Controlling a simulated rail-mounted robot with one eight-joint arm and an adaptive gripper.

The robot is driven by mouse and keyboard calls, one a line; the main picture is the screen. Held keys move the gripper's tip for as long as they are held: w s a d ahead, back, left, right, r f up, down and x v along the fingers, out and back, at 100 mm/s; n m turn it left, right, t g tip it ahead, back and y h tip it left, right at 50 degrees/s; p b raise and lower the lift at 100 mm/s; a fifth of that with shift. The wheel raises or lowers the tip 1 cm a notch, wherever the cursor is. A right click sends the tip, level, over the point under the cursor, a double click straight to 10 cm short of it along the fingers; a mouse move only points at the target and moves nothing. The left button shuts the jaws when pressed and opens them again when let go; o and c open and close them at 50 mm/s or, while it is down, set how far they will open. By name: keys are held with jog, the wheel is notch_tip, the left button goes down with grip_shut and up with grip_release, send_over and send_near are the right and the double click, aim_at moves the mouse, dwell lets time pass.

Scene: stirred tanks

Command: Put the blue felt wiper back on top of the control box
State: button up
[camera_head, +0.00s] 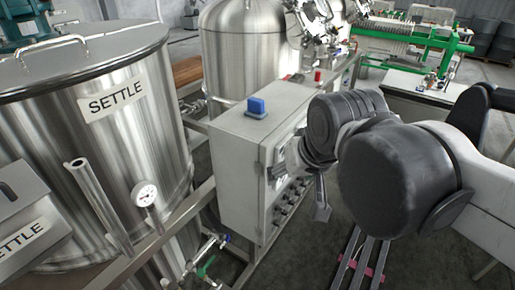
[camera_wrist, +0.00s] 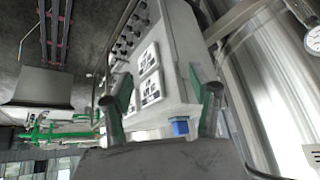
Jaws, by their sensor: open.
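The control box (camera_head: 240,180) is a pale grey cabinet in the middle of the head view. A small blue block on a flatter base, which looks like the blue felt wiper (camera_head: 256,107), sits on its top near the left end. In the wrist view the box (camera_wrist: 182,60) appears turned over, with the blue wiper (camera_wrist: 180,127) at its top edge. My gripper (camera_head: 320,198) is beside the box's front panel, partly hidden by my arm. In the wrist view its fingers (camera_wrist: 160,98) are apart with nothing held between them; the wiper shows beyond them.
A large steel SETTLE tank (camera_head: 100,130) stands at the left, with a pipe and a gauge (camera_head: 146,194). Another steel tank (camera_head: 243,50) stands behind the box. A red item (camera_head: 317,76) is at the back. Knobs and displays cover the front panel.

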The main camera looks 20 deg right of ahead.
jog(key=shift+n+t, duration=0.4)
jog(key=shift+n, duration=0.1)
jog(key=s+f, duration=0.2)
jog(key=f, duration=0.1)
jog(key=shift+s+f, duration=0.3)
jog(key=shift+s, duration=0.1)
notch_tip(320, 180, down, 11)
jog(key=b, duration=1.1)
jog(key=shift+r, duration=0.1)
